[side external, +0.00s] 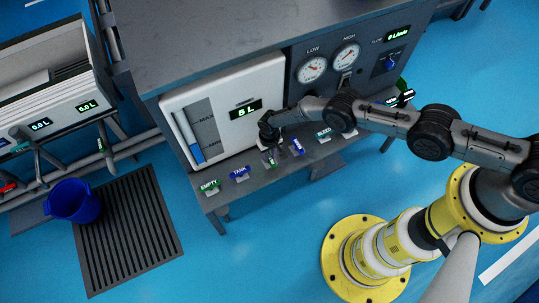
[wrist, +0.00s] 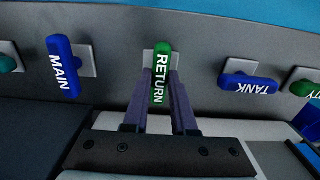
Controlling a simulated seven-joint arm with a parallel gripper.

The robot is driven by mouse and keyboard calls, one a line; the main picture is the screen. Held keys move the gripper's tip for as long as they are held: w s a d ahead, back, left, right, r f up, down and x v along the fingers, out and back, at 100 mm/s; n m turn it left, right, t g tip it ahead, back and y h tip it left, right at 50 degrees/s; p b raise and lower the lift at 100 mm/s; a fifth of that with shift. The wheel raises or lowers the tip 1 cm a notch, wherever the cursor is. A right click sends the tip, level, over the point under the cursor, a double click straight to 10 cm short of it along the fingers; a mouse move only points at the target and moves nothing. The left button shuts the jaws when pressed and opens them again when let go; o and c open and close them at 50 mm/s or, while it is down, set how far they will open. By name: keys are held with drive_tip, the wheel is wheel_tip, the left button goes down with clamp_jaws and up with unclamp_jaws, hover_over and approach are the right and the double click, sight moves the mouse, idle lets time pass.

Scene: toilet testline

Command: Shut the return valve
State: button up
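The return valve has a green handle marked RETURN (wrist: 161,75), upright in the wrist view on a pale square plate. In the side external view the handle (side external: 270,160) is partly hidden by my gripper. My gripper (wrist: 162,82) has one finger on each side of this handle. The fingertips are very close to its sides, and I cannot tell whether they press on it. In the side external view my gripper (side external: 268,143) points down at the valve ledge, in front of the panel.
In the wrist view the blue MAIN handle (wrist: 63,66) stands close on the left, lengthwise. The blue TANK handle (wrist: 252,84) lies crosswise on the right. The green EMPTY handle (side external: 209,186) is at the ledge's left end. A blue bucket (side external: 73,201) stands far left.

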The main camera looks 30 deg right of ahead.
clamp_jaws()
drive_tip(key=m, duration=1.7)
drive_tip(key=shift+m, duration=0.4)
idle(0.6)
drive_tip(key=o, duration=0.6)
unclamp_jaws()
